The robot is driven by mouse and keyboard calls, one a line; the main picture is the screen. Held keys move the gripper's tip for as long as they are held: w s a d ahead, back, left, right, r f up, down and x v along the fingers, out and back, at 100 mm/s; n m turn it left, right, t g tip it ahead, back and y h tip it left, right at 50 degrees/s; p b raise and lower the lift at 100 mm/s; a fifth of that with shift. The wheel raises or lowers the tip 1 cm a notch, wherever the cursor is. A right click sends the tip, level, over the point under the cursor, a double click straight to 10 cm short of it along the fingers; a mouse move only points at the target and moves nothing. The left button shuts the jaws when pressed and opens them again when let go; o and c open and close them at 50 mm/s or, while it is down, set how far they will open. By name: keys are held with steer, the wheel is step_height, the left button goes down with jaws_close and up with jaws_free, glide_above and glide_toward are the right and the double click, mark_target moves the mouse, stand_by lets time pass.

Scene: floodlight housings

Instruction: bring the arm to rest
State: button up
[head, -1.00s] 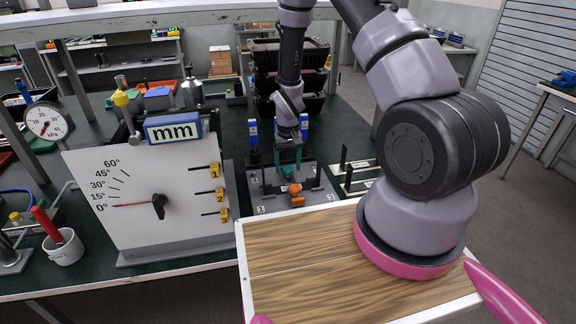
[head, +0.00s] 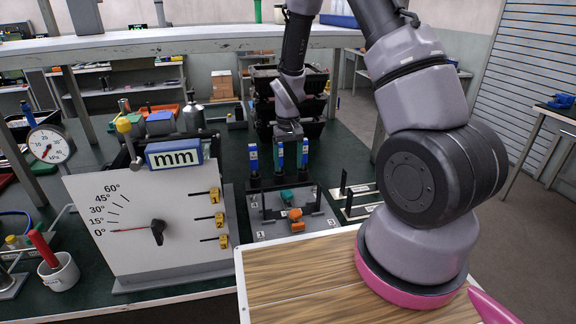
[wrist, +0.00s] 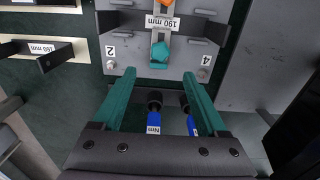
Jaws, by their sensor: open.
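My gripper (head: 289,168) hangs fingers-down over the bench, at the back edge of a grey fixture plate (head: 262,226). In the wrist view its two teal fingers (wrist: 160,76) are spread apart, with nothing gripped between them. A teal piece (head: 286,196) and an orange piece (head: 295,214) sit on the plate; the teal piece also shows in the wrist view (wrist: 160,52), just beyond the fingertips. My arm rises from its pink-ringed base link at the right and bends over to the gripper.
Upright blue-handled tools (head: 253,158) stand close behind the plate, near my fingers. The angle board with an mm display (head: 174,153) stands left. Black bins (head: 265,108) are behind my wrist. A shelf edge (head: 200,47) crosses above. A wood-topped surface (head: 290,270) lies in front.

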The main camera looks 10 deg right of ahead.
steer(key=s+d+r+m+t+y, duration=0.1)
steer(key=s+d+r+t, duration=0.1)
steer(key=r, duration=0.9)
steer(key=s+d+r+m+t, duration=0.1)
steer(key=s+r, duration=0.1)
steer(key=r, duration=0.9)
steer(key=s+d+r+m+t+y, duration=0.1)
steer(key=s+d+r+m+t, duration=0.1)
steer(key=s+r, duration=1.4)
steer(key=shift+s+d+t, duration=0.45)
steer(key=shift+s+t, duration=0.25)
steer(key=shift+t, duration=0.4)
